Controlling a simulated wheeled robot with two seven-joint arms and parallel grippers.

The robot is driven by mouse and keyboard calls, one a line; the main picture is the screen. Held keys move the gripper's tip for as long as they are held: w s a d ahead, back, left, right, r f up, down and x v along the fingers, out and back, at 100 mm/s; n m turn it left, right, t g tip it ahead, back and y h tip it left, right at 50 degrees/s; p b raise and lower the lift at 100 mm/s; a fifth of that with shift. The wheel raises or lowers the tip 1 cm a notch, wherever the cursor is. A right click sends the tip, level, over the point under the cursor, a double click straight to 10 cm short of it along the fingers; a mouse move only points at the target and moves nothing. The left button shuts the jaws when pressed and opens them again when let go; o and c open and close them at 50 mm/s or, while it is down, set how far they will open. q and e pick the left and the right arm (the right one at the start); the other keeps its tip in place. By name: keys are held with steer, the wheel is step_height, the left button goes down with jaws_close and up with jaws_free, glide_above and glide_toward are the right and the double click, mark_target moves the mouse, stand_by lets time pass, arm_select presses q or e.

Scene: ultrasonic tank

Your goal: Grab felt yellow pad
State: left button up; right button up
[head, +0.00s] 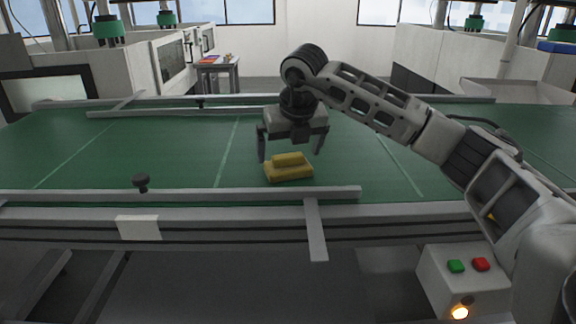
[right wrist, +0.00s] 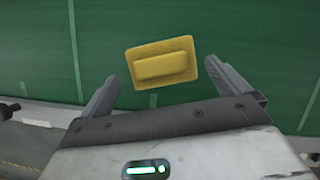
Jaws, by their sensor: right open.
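The yellow pad (head: 289,173) lies on the green conveyor belt (head: 130,160), a flat base with a raised bar on top. My right gripper (head: 290,153) is above the pad in the head view, open and empty, fingers pointing down. In the right wrist view the pad (right wrist: 162,62) lies ahead of the two spread fingers (right wrist: 166,82), slightly tilted and not touched by them. My left gripper is not in view.
A control box (head: 462,285) with green and red buttons stands at lower right. Another rail borders the far side. The belt around the pad is clear.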

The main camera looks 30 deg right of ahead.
mark_target(288, 155)
steer(key=shift+x, duration=1.8)
steer(key=shift+w+d, duration=0.1)
steer(key=shift+w, duration=0.05)
steer(key=c, duration=0.7)
steer(key=shift+r, duration=0.1)
steer(key=shift+r, duration=0.1)
